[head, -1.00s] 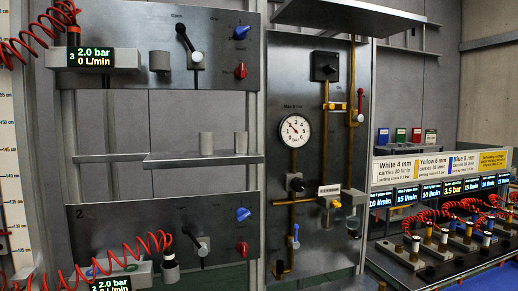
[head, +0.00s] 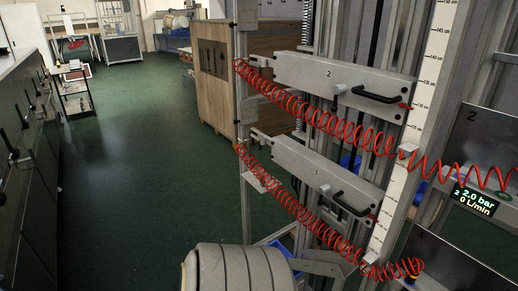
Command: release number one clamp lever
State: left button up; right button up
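Two grey carriage plates are mounted one above the other on the upright frame at right. The upper plate (head: 300,70) is marked 2. The lower plate (head: 292,162) bears a small mark that looks like 1. Each has a black bar handle, the upper handle (head: 376,95) and the lower handle (head: 352,204), at its right part. A small grey knob-like part (head: 325,189) sits left of the lower handle. I cannot tell whether it is the clamp lever or how it is set. Neither of my grippers is in view.
Red coiled hoses (head: 300,108) run across both plates. A white scale strip (head: 421,110) stands right of them. A wooden cabinet (head: 212,85) stands behind. The green floor (head: 140,170) at left is open, with a small cart (head: 75,88) farther back.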

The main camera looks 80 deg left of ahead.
aim_at(323, 190)
jog(key=u, duration=2)
